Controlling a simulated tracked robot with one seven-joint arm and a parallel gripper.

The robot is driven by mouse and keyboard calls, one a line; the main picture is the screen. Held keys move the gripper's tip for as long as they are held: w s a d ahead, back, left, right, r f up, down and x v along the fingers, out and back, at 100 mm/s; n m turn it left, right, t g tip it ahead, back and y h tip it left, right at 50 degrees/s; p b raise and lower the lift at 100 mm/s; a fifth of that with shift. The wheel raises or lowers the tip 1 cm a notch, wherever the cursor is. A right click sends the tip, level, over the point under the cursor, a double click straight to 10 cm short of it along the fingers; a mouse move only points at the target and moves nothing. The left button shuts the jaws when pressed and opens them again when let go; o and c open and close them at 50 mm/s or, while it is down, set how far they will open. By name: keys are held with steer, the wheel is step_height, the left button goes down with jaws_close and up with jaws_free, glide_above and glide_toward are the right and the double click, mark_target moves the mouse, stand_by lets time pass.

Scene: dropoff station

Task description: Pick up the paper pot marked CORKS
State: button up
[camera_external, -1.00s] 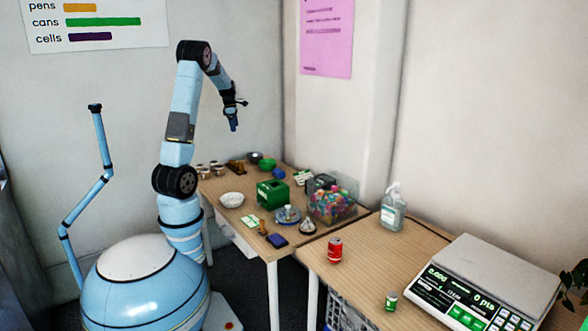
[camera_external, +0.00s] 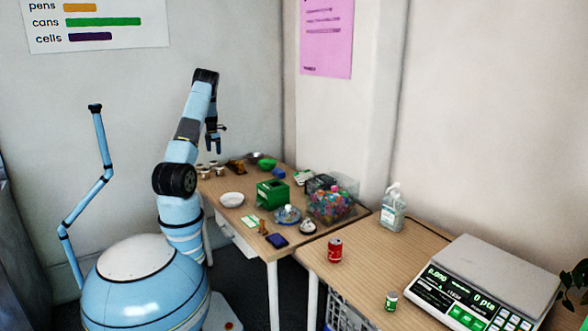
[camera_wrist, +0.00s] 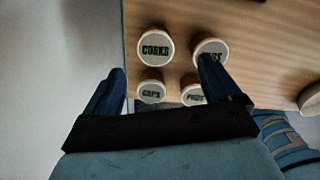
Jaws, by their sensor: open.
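The paper pot marked CORKS (camera_wrist: 155,47) stands upright in the wrist view, at the upper left of a group of pale round pots with dark lettering. My gripper (camera_wrist: 162,66) is open and empty. Its two blue fingers spread to either side, with the CORKS pot between and beyond the tips, not touched. In the external view my gripper (camera_external: 213,147) points down above the far left part of the table, over the small pots, whose lettering is too small to read there.
Another pot (camera_wrist: 151,91) stands just below the CORKS pot; the right finger partly covers one to its right. The wooden table (camera_wrist: 270,55) is clear right of the pots, and its edge lies close on the left. A white bowl (camera_external: 232,199) and green box (camera_external: 271,193) stand nearer.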

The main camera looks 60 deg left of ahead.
mark_target(213, 162)
step_height(213, 162, down, 5)
steer(key=shift+f, duration=0.1)
steer(key=shift+s+a+f, duration=0.1)
steer(key=shift+s+f, duration=0.05)
steer(key=shift+f, duration=0.7)
steer(key=shift+s+a+f, duration=0.1)
steer(key=shift+s+f, duration=0.05)
steer(key=shift+f, duration=0.75)
steer(key=shift+s+a+f, duration=0.1)
steer(key=shift+s+f, duration=0.05)
steer(key=shift+f, duration=0.7)
steer(key=c, duration=1.2)
